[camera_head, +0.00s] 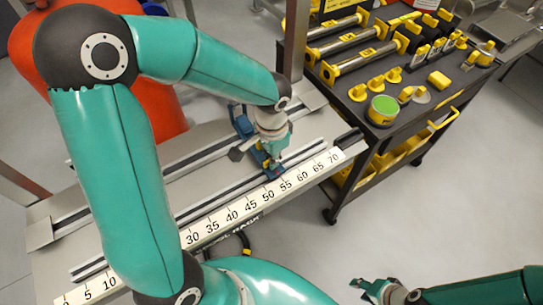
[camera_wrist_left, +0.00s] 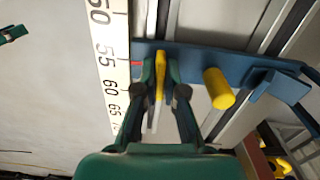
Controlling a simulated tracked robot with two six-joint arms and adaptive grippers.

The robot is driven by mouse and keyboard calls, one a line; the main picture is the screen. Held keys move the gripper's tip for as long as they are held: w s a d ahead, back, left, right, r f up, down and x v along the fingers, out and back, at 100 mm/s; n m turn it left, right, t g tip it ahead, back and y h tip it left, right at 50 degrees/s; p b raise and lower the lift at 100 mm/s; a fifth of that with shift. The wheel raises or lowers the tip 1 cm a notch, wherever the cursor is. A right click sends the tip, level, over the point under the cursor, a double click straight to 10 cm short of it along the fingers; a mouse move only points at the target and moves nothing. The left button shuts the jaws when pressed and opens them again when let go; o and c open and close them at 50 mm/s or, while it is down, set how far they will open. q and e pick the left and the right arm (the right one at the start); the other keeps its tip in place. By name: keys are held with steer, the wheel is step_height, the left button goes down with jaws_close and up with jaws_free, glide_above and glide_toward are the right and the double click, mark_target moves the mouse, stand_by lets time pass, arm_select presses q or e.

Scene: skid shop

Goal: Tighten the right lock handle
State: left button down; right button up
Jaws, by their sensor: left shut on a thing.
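A blue carriage (camera_wrist_left: 190,55) sits across the rails of the bench, and part of it shows in the head view (camera_head: 241,122). My left gripper (camera_wrist_left: 160,75) is shut on a slim yellow lock handle (camera_wrist_left: 161,62) at the carriage's end by the scale. The handle stands between both fingers. A thicker yellow knob (camera_wrist_left: 218,88) stands on the carriage to the right, apart from the fingers. In the head view my left gripper (camera_head: 271,160) comes down onto the carriage and hides much of it. My right gripper (camera_head: 368,288) is open and empty over the floor at the lower right.
A white number scale (camera_head: 235,213) runs along the bench's front edge; a red pointer (camera_wrist_left: 137,63) is near 55. A black cart (camera_head: 350,105) with yellow-handled tools and a green-topped round container (camera_head: 383,108) stands at the right. The floor in front is clear.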

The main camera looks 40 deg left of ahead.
arm_select(q)
steer(key=shift+f+n+b, duration=0.1)
steer(key=shift+n+b, duration=0.5)
steer(key=shift+n, duration=0.7)
steer(key=shift+n+b, duration=0.7)
steer(key=shift+n, duration=0.1)
steer(key=shift+n+b, duration=0.35)
steer(key=shift+n, duration=0.55)
